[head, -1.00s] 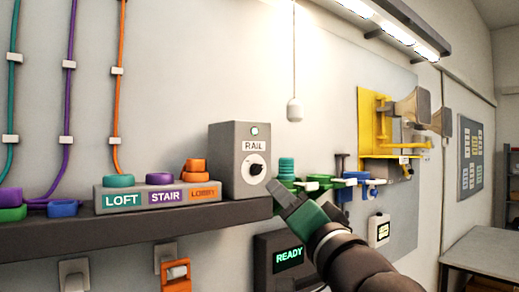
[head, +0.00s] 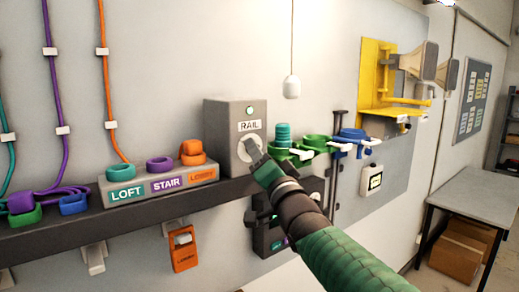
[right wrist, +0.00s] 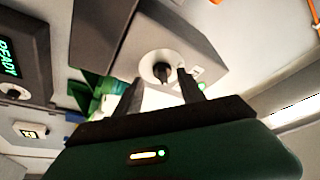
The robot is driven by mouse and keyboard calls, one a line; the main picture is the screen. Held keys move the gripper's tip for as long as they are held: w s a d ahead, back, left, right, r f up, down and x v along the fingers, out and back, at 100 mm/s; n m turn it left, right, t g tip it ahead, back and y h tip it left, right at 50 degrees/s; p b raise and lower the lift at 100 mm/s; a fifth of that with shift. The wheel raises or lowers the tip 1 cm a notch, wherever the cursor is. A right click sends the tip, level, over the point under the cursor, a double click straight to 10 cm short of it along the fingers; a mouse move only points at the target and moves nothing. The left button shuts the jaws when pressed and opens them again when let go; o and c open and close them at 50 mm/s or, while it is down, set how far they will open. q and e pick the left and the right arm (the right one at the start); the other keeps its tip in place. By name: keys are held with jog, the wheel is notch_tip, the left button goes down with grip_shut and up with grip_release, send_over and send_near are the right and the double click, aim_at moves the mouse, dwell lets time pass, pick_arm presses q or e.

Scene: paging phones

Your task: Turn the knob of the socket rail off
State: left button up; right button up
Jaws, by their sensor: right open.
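The grey RAIL box (head: 222,140) stands on the dark shelf, with its label and a small lamp above its dial. In the right wrist view the box (right wrist: 185,35) shows its black knob (right wrist: 162,72) on a white dial, and the lamp (right wrist: 201,86) glows green. My right gripper (head: 252,148) is at the front of the dial and hides most of the knob in the head view. In the right wrist view its two fingers (right wrist: 160,92) are apart, with the knob just beyond and between their tips. I cannot tell whether they touch it. My left gripper is not in view.
The LOFT, STAIR and LOBBY block (head: 150,187) sits left of the box on the shelf (head: 60,232). Green and blue clamps (head: 318,143) are close on the right. A dark READY panel (right wrist: 22,55) is below. A table (head: 480,197) stands at far right.

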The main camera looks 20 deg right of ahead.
jog(key=shift+c, duration=1.5)
jog(key=shift+a, duration=0.4)
jog(key=c, duration=0.5)
grip_shut()
jog(key=shift+f, duration=0.1)
jog(key=shift+d, duration=0.1)
